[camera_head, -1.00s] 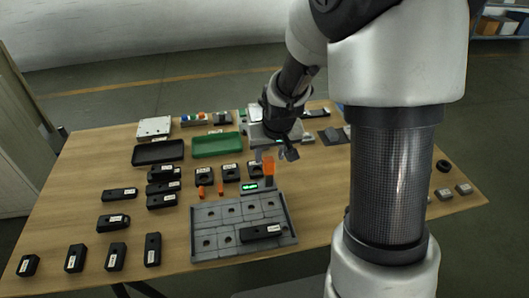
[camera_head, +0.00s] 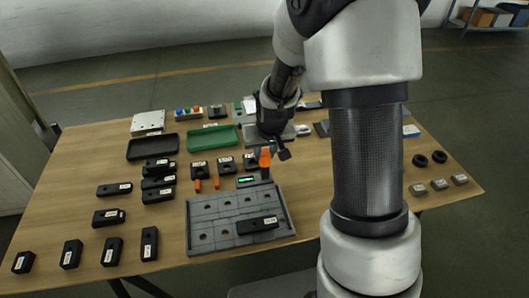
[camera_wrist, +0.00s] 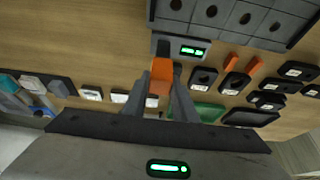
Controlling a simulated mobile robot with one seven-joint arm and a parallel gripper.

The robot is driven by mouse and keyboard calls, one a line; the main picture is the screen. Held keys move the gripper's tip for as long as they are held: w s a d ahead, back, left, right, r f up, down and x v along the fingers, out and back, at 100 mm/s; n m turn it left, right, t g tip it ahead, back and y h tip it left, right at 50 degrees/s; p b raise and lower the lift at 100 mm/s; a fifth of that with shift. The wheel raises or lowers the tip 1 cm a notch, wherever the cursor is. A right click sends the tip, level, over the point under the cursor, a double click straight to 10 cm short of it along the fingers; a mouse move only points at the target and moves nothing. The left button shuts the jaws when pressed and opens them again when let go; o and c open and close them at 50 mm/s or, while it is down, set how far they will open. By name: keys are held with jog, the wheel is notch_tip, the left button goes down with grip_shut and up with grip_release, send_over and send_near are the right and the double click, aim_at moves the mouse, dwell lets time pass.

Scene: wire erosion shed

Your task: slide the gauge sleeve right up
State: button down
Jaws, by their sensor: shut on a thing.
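The gauge sleeve (camera_head: 265,158) is an orange block at the right end of the gauge, which has a lit green display (camera_head: 246,180). In the wrist view the orange sleeve (camera_wrist: 160,74) stands between the two grey fingers of my gripper (camera_wrist: 162,84), which is shut on it. The gauge base with its green readout (camera_wrist: 193,51) lies just beyond the fingertips. In the head view my gripper (camera_head: 272,152) is at the sleeve, its fingers partly covered by my wrist. The post inside the sleeve is mostly hidden.
Black blocks and small orange pieces (camera_head: 197,185) lie left of the gauge. Green (camera_head: 236,139) and black (camera_head: 130,150) trays sit behind. The table's left front has bare patches.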

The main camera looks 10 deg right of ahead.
jog(key=shift+r+p, duration=0.65)
jog(key=shift+r, duration=0.65)
jog(key=shift+f, duration=0.1)
jog(key=c, duration=1.4)
grip_release()
jog(key=shift+c, duration=0.2)
jog(key=p+v, duration=0.2)
jog(key=v, duration=1.5)
jog(key=shift+r, duration=0.3)
jog(key=shift+r, duration=0.1)
jog(key=s+r+t+p, duration=0.1)
jog(key=s+r+p, duration=0.9)
jog(key=s+r, duration=0.8)
jog(key=shift+s, duration=0.25)
